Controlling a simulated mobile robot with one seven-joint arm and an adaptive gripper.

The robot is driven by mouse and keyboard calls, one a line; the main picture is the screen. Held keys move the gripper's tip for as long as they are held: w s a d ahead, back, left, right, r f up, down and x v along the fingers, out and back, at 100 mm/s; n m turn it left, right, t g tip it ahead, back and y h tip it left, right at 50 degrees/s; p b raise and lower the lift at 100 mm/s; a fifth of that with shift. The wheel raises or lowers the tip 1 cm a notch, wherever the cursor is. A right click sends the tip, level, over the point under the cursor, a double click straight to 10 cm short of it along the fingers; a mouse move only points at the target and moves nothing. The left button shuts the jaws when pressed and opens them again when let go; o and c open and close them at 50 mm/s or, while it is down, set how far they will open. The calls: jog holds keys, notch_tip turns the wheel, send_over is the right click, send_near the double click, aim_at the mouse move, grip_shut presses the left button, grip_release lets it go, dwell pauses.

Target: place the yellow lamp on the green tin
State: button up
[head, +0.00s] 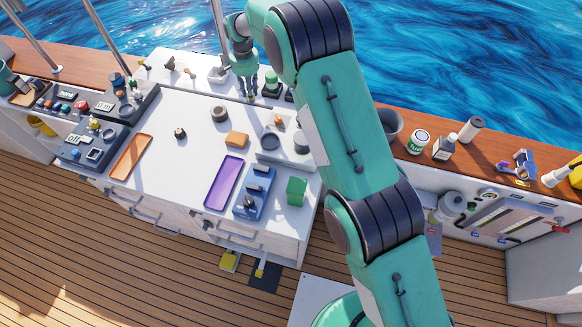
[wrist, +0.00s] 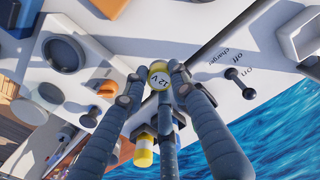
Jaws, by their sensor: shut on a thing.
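My gripper (head: 249,92) is at the back edge of the white worktop, with its fingers pointing down. In the wrist view my gripper (wrist: 161,88) has its fingers closed around a small round yellow thing marked "12 V", which I take to be the yellow lamp (wrist: 160,77). The lamp cannot be made out in the head view. A can with a green label (head: 419,141), which looks like the green tin, stands upright on the wooden ledge right of my arm. My gripper is well to its left, apart from it.
A small green and dark object (head: 271,82) stands just right of my gripper. A green box (head: 296,190), purple tray (head: 223,183) and orange tray (head: 131,157) are on the worktop.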

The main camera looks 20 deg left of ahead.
jog(key=shift+s+d+r, duration=0.4)
jog(key=shift+s, duration=0.1)
jog(key=s+d+r+p, duration=0.1)
jog(key=s+d+r, duration=0.2)
jog(key=s+d, duration=0.55)
jog(key=s+d+r+p, duration=0.2)
jog(key=s+d+r, duration=0.2)
jog(key=s+d, duration=0.45)
jog(key=s+d+m+p, duration=0.1)
jog(key=s+d, duration=0.8)
jog(key=s, duration=0.4)
jog(key=s+d+f+p, duration=0.1)
jog(key=s+d, duration=0.9)
jog(key=s, duration=0.3)
jog(key=shift+s+d+f+m+p, duration=0.15)
jog(key=shift+s+d+m+p, duration=0.15)
jog(key=shift+m+p, duration=0.1)
jog(key=w+a, duration=0.3)
jog(key=w, duration=0.1)
jog(key=w+a+f+p, duration=0.1)
jog(key=w+a, duration=0.2)
jog(key=w, duration=0.1)
jog(key=w+a, duration=0.3)
jog(key=w, duration=0.1)
jog(key=shift+w+a+f, duration=0.25)
jog(key=shift+w+a, duration=0.1)
jog(key=shift+w, duration=0.05)
jog(key=shift+f, duration=0.1)
